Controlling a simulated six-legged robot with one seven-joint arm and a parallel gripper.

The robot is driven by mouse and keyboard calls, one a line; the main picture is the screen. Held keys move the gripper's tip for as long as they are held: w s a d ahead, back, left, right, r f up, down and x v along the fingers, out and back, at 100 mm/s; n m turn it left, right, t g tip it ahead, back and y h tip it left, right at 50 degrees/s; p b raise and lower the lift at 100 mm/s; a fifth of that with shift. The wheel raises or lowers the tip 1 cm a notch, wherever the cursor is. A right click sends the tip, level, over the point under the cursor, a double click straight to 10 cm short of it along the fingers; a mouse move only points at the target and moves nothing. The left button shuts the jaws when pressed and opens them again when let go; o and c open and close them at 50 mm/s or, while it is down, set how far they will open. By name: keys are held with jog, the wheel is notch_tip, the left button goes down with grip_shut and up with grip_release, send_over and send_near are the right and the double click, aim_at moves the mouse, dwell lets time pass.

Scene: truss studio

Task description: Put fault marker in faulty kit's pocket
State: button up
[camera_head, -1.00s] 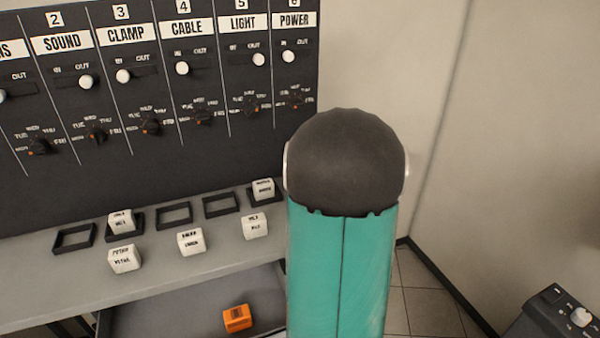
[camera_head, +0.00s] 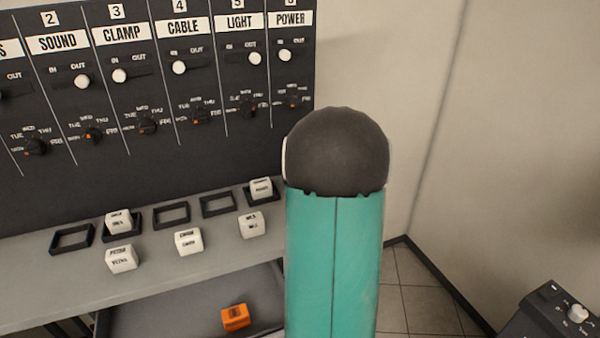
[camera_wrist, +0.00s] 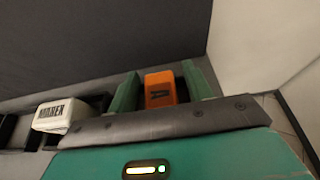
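In the head view my teal and black arm hides the gripper. A second orange block (camera_head: 235,317) lies in the lower tray. Black square pockets line the shelf: the left pocket (camera_head: 72,238), a middle pocket (camera_head: 171,215) and another (camera_head: 217,204) are empty. One white block (camera_head: 118,222) sits in a pocket under CLAMP, another (camera_head: 261,189) in the rightmost visible pocket. Any pocket behind my arm is hidden.
The dark panel (camera_head: 120,170) has labelled columns with IN/OUT sliders and day dials. Loose white blocks (camera_head: 122,258), (camera_head: 188,241) and (camera_head: 251,225) stand on the shelf front. The grey tray (camera_head: 180,315) is below. A black box (camera_head: 550,312) stands lower right.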

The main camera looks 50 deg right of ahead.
jog(key=shift+r, duration=0.1)
jog(key=shift+s+r, duration=0.15)
jog(key=v, duration=1.1)
jog(key=shift+s+a+r, duration=0.1)
jog(key=shift+s+a, duration=0.1)
jog(key=shift+s, duration=0.05)
jog(key=w+a+r+n+t+y, duration=0.1)
jog(key=w+a+r+n+y, duration=0.15)
jog(key=w+a+n, duration=0.35)
jog(key=w+a+r+n+y, duration=0.1)
jog(key=a+n+y, duration=0.2)
jog(key=a, duration=0.5)
jog(key=a+n+g+y, duration=0.3)
jog(key=a+n+y, duration=0.2)
jog(key=a+n, duration=1.1)
jog(key=s+a+n+g+h, duration=0.3)
jog(key=s+a+n, duration=0.8)
jog(key=n, duration=0.6)
jog(key=shift+s+a+r+g, duration=0.3)
jog(key=shift+a+g, duration=0.2)
jog(key=shift+a, duration=0.5)
